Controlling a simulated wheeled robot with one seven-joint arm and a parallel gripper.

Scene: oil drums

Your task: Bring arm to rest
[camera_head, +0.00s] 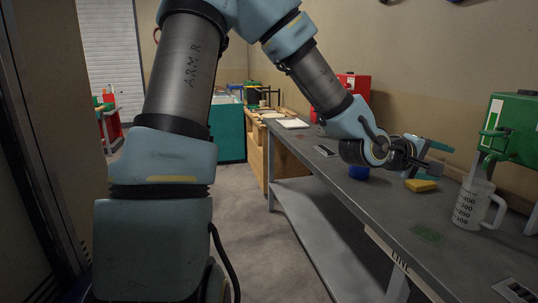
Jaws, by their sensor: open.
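My arm rises in the left and middle of the head view and bends over to the right. My gripper (436,158) is at its end, above the grey metal workbench (385,205). Its fingers point right and are open, with nothing seen between them. A yellow sponge-like block (421,185) lies on the bench just below the fingers, apart from them.
Open floor (240,225) lies left of the bench. A teal cabinet (228,133) stands farther back.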

